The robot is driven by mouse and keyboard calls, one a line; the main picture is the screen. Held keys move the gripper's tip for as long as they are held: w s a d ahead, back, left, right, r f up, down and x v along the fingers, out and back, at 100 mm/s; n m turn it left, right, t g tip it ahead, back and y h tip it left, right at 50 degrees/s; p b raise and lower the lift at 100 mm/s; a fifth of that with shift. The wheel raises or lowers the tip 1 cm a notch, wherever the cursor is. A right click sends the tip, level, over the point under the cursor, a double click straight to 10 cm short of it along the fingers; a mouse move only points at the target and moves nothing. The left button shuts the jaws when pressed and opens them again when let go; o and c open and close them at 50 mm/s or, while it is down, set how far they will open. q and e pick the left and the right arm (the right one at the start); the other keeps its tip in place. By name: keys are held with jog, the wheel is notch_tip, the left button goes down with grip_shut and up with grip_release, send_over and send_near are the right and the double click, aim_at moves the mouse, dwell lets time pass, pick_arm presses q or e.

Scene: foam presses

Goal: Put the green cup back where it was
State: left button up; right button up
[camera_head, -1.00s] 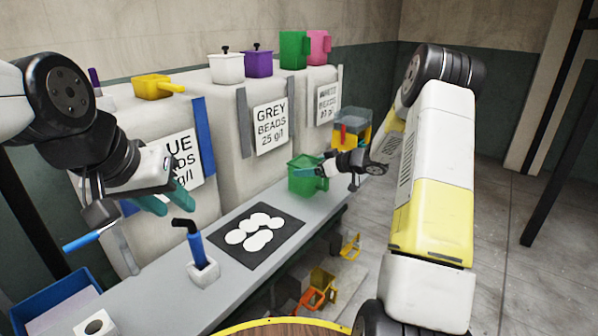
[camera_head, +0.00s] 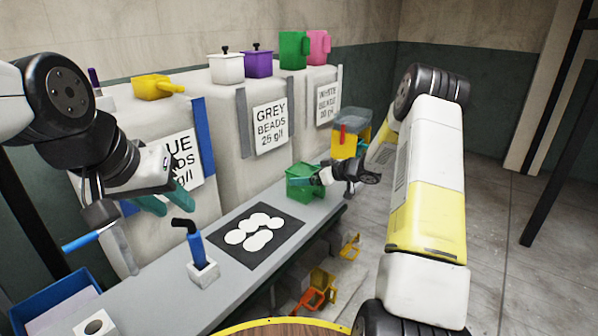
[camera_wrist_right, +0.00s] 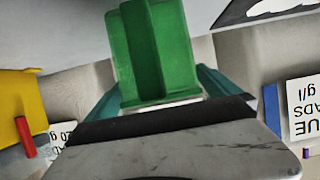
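The green cup (camera_head: 304,192) is at the far end of the grey bench, beyond the black mat; whether its base touches the bench is hard to tell. My right gripper (camera_head: 307,178) reaches it from the right, its teal fingers along the cup's sides. In the right wrist view the cup (camera_wrist_right: 150,45) fills the space between the two fingers (camera_wrist_right: 163,88), its handle side facing the palm. The fingers look closed on it. My left gripper (camera_head: 165,203) is apart from the cup, above the near part of the bench, fingers spread and empty.
A black mat (camera_head: 290,222) with white discs lies on the bench (camera_head: 165,292). A blue-handled tool stands in a white block (camera_head: 204,274). Another green jug (camera_head: 294,50), a pink jug (camera_head: 319,47) and lidded pots top the bead bags. A yellow container (camera_head: 348,147) stands behind my right gripper.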

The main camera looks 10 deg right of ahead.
jog(key=shift+r, duration=0.2)
jog(key=v, duration=1.1)
notch_tip(320, 180, up, 12)
jog(key=d+m+t+h, duration=0.2)
jog(key=m+t+h, duration=0.1)
jog(key=h, duration=0.2)
jog(key=s+r+m+h, duration=0.3)
jog(key=s+r+h, duration=0.2)
jog(key=s+r, duration=0.25)
jog(key=s+a+f+m+g+y, duration=0.1)
jog(key=s+a+g, duration=0.2)
jog(key=s, duration=1.1)
jog(key=s+a+f+m+g+y, duration=0.1)
jog(key=s+a+g, duration=0.2)
jog(key=s+a, duration=0.5)
jog(key=s, duration=0.7)
jog(key=shift+f+y, duration=0.4)
